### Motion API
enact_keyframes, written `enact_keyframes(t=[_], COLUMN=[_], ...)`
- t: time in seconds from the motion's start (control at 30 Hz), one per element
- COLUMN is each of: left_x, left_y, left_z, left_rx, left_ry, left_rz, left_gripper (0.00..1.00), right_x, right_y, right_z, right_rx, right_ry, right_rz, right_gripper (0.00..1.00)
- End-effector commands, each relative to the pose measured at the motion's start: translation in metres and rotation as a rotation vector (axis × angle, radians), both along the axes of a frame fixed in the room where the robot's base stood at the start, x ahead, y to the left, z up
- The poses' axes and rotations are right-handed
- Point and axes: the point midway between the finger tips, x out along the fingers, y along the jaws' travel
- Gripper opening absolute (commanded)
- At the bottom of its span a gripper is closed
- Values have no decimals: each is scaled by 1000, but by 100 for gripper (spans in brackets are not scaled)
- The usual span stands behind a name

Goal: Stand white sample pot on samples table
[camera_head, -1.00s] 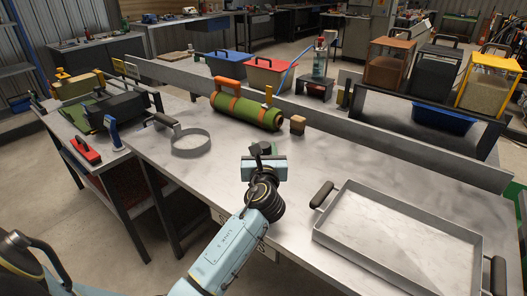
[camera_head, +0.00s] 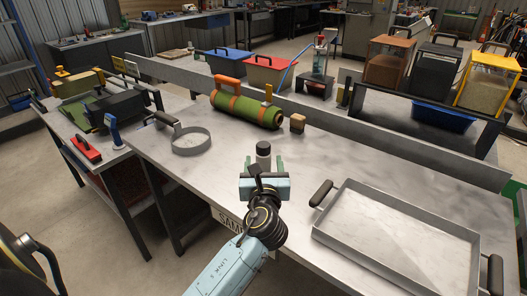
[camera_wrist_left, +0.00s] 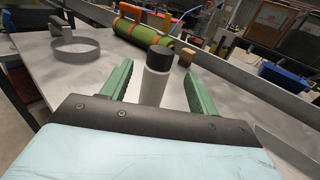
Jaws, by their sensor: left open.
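The white sample pot (camera_head: 263,158), with a dark lid, stands upright on the grey samples table (camera_head: 330,150). In the left wrist view the pot (camera_wrist_left: 156,85) shows between the two green fingers. My left gripper (camera_head: 263,170) is open, with a finger on each side of the pot and a visible gap at each side in the wrist view. The pot's base is partly hidden behind the gripper. My right gripper is not in view.
A metal tray (camera_head: 335,226) lies to the right of the gripper. The table around the pot is clear.

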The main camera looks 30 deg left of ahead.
Motion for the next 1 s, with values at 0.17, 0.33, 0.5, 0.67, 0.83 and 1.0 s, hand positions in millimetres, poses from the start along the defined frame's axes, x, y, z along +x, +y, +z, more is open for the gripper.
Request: enact_keyframes(t=[0.17, 0.33, 0.5, 0.67, 0.83, 1.0], left_x=[-28, -41, -44, -43, -43, -43], left_y=[-19, -28, -29, -29, -29, -29], left_z=[-1, 0, 0, 0, 0, 0], left_rx=[-1, 0, 0, 0, 0, 0], left_ry=[2, 0, 0, 0, 0, 0], left_rz=[-1, 1, 1, 1, 1, 1], left_gripper=[60, 60, 60, 60, 60, 60], right_x=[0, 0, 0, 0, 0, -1], right_y=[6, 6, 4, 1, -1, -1], right_z=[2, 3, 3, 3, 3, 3], right_rx=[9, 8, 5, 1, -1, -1], right_ry=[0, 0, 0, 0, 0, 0], right_rz=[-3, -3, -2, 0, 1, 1], right_gripper=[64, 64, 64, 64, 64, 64])
